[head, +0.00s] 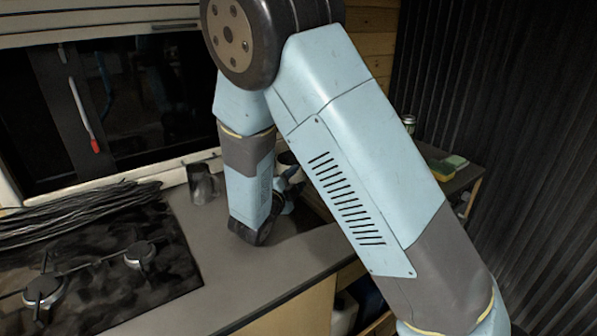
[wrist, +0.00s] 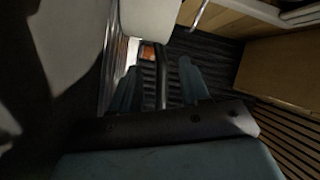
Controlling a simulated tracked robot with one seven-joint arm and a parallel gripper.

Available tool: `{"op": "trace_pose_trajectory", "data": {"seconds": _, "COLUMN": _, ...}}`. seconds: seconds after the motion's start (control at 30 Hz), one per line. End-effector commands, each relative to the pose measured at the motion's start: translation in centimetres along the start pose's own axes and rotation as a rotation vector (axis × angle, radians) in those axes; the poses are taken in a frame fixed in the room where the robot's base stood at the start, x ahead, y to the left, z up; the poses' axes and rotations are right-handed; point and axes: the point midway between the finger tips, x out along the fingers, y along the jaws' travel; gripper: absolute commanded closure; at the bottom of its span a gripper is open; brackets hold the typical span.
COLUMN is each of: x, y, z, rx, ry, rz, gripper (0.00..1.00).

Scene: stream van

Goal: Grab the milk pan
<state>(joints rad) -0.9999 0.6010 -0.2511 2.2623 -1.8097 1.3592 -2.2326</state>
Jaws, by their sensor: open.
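In the wrist view a dark, narrow bar (wrist: 161,78) runs between the two blue fingers of my gripper (wrist: 160,84). The bar meets a pale, rounded body (wrist: 151,17) at the top edge; together they look like the milk pan and its handle, though the dim picture leaves this unsure. My gripper is open, with a finger on each side of the bar and gaps visible between. In the head view my gripper (head: 288,190) shows only partly, low over the counter's right part, behind my arm. I cannot make out the pan there for certain.
A dark mug-like vessel (head: 203,184) stands by the window. The black gas hob (head: 95,275) and a heap of dark cables (head: 80,215) fill the left. A green can (head: 409,123) and a yellow-green sponge (head: 455,161) are at right. The grey counter (head: 225,265) front is clear.

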Motion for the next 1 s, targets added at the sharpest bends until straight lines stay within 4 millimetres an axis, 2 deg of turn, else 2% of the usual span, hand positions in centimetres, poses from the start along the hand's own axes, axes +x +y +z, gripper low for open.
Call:
{"op": "trace_pose_trajectory", "data": {"seconds": 0.23, "x": 1.2, "y": 0.1, "z": -0.1, "rx": 0.000, "ry": 0.000, "rz": 0.001, "gripper": 0.54}}
{"op": "trace_pose_trajectory", "data": {"seconds": 0.53, "x": 5.1, "y": 0.1, "z": -0.1, "rx": 0.000, "ry": 0.002, "rz": 0.001, "gripper": 0.54}}
{"op": "trace_pose_trajectory", "data": {"seconds": 0.8, "x": 5.5, "y": 0.1, "z": -0.1, "rx": 0.000, "ry": 0.000, "rz": 0.001, "gripper": 0.54}}
{"op": "trace_pose_trajectory", "data": {"seconds": 1.0, "x": 5.5, "y": 0.1, "z": -0.1, "rx": 0.000, "ry": 0.001, "rz": 0.001, "gripper": 0.74}}
